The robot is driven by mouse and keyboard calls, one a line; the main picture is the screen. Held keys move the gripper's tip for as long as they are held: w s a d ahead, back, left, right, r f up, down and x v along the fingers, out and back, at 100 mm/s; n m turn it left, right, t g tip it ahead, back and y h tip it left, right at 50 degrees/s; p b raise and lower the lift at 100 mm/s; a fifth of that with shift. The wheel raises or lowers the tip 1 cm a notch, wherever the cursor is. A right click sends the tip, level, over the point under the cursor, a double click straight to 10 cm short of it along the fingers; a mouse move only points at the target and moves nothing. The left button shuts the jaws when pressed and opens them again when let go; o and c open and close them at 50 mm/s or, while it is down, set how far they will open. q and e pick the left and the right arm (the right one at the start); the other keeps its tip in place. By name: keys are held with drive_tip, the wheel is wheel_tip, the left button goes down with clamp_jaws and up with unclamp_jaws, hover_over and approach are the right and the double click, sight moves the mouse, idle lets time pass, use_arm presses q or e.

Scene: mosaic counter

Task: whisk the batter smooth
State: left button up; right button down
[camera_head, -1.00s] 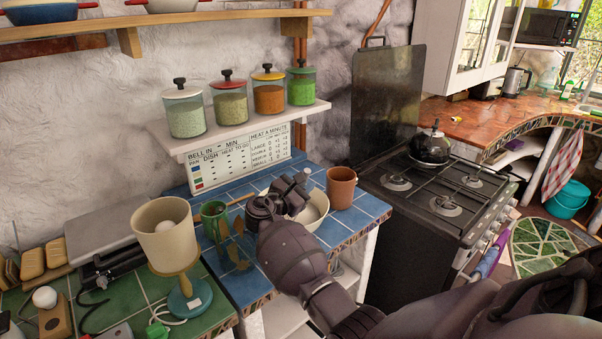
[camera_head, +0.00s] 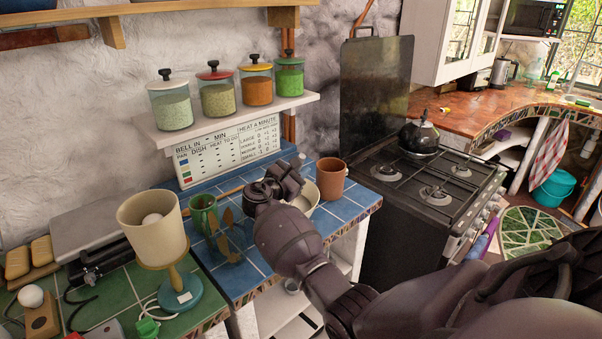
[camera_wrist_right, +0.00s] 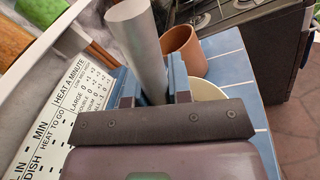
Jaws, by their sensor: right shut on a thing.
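My right gripper (camera_head: 288,180) is over the blue-tiled counter, at the cream bowl (camera_head: 311,197), and hides much of it. In the right wrist view the gripper (camera_wrist_right: 154,90) is shut on a smooth grey cylindrical handle (camera_wrist_right: 138,40), which looks like the whisk's. The bowl's pale rim (camera_wrist_right: 208,90) shows behind the right finger. The whisk's wires and the batter are hidden, so I cannot tell how smooth the batter is. My left gripper is in neither view.
A terracotta pot (camera_head: 331,178) stands right of the bowl, and a green mug (camera_head: 204,213) stands left of my gripper. A lamp (camera_head: 155,230) is farther left. Jars stand on the shelf (camera_head: 235,119) above. The stove (camera_head: 430,190) is at right.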

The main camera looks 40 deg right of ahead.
drive_tip(key=shift+r, duration=0.25)
drive_tip(key=s+r+p, duration=0.1)
drive_tip(key=s+r, duration=0.3)
drive_tip(key=r, duration=0.9)
drive_tip(key=shift+d+r+p, duration=0.2)
drive_tip(key=shift+p, duration=0.2)
idle(0.6)
idle(0.5)
